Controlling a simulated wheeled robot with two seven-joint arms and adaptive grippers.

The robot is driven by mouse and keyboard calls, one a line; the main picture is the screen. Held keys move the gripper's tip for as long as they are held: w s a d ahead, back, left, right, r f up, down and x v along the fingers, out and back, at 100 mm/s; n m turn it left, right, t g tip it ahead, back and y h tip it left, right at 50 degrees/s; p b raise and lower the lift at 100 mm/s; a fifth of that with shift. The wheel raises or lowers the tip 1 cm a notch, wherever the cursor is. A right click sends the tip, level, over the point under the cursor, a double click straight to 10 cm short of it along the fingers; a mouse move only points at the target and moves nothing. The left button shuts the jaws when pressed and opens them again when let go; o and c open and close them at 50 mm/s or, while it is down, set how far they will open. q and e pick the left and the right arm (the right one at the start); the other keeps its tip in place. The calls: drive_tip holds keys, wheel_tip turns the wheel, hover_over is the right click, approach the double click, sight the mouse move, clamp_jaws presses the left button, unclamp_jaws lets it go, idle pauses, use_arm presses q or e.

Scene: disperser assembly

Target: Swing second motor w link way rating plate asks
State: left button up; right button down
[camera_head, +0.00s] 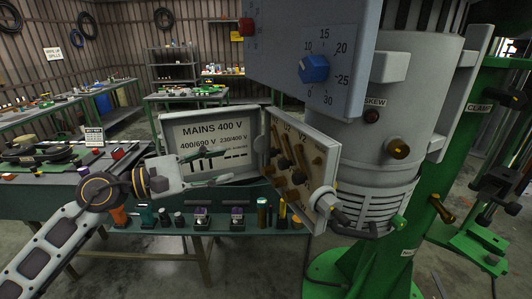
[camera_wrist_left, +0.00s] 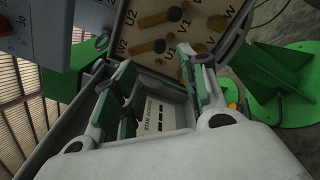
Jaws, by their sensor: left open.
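The motor's open terminal box has a terminal board (camera_head: 300,160) with labels such as U2 and V2 and several brass studs and link bars. The board also fills the top of the left wrist view (camera_wrist_left: 210,22), where one link (camera_wrist_left: 155,18) lies below the U2 label and another link (camera_wrist_left: 148,47) lies near W2. The rating plate (camera_head: 208,132) reads MAINS 400 V, 400/690 V and 230/400 V. My left gripper (camera_head: 226,165) is open in front of this plate, left of the board. Its fingers (camera_wrist_left: 160,68) look empty. My right gripper is out of view.
A grey panel with a blue dial (camera_head: 314,68) overhangs the box. The motor body (camera_head: 390,120) and green stand (camera_head: 425,240) stand right. A bench (camera_head: 190,243) with several small parts lies below the gripper. A cable (camera_head: 350,228) leaves the box.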

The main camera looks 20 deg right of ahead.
sight(267, 154)
use_arm(q)
drive_tip(key=d+p, duration=0.1)
drive_tip(key=d, duration=0.2)
drive_tip(key=w+d+p, duration=0.1)
drive_tip(key=d, duration=0.2)
drive_tip(key=d+p, duration=0.1)
drive_tip(key=d, duration=0.2)
drive_tip(key=shift+w+d+r, duration=0.1)
drive_tip(key=shift+w+d, duration=0.05)
drive_tip(key=shift+w, duration=0.05)
drive_tip(key=shift+w+d+p, duration=0.15)
drive_tip(key=shift+d+p, duration=0.15)
drive_tip(key=shift+d, duration=0.4)
drive_tip(key=shift+w+d+p, duration=0.1)
drive_tip(key=shift+d+p, duration=0.2)
drive_tip(key=shift+d, duration=0.4)
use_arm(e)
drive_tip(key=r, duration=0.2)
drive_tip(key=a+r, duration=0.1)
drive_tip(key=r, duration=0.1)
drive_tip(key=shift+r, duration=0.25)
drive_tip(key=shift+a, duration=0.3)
use_arm(q)
drive_tip(key=shift+c, duration=1.2)
clamp_jaws()
